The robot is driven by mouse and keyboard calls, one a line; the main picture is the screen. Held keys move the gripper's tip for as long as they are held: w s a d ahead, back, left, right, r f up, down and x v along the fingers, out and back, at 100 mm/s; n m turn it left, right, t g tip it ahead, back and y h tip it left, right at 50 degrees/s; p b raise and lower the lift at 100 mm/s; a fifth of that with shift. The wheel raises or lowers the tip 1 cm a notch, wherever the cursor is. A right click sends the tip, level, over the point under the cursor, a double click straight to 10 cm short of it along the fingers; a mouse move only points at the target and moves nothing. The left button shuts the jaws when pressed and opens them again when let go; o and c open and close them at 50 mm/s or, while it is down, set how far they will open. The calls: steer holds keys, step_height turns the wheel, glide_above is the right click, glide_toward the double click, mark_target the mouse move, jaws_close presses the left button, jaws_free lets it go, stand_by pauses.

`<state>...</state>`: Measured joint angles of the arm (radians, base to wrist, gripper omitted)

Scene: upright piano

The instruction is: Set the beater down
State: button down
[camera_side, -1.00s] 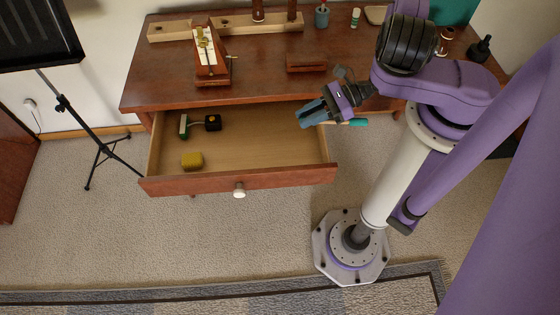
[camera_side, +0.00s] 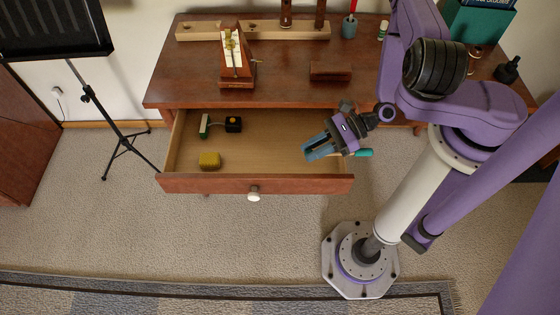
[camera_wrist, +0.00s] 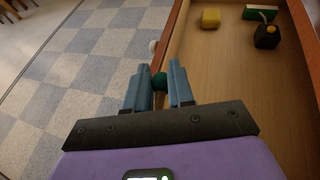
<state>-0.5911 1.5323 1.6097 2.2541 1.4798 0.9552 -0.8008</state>
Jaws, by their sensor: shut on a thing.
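My gripper (camera_side: 306,150) is shut on the beater, over the right part of the open drawer (camera_side: 255,183). The beater's teal end (camera_side: 364,153) sticks out to the right of the fingers in the side view. In the wrist view a dark green round part of the beater (camera_wrist: 159,81) shows between the blue fingers of my gripper (camera_wrist: 157,70). The rest of the beater is hidden by the fingers. I cannot tell whether the beater touches the drawer's right wall.
In the drawer lie a yellow block (camera_side: 209,160), a green-and-white piece (camera_side: 205,127) and a black box (camera_side: 233,124), all to the left. The drawer floor's middle is clear. On the top behind stand a metronome (camera_side: 236,60), a brown block (camera_side: 330,71) and a cup (camera_side: 349,28).

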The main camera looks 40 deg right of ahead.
steer(key=w+a+f, duration=0.3)
steer(key=w, duration=0.2)
glide_above(275, 167)
steer(key=s, duration=0.1)
steer(key=f, duration=0.3)
steer(key=shift+s+d+f, duration=0.15)
steer(key=shift+d+f, duration=0.15)
steer(key=shift+w+a+f, duration=0.25)
steer(key=shift+w+f, duration=0.35)
steer(key=shift+f, duration=0.3)
steer(key=shift+w+f, duration=0.1)
steer(key=shift+f, duration=1.25)
steer(key=c, duration=1)
jaws_free()
steer(key=shift+o, duration=0.2)
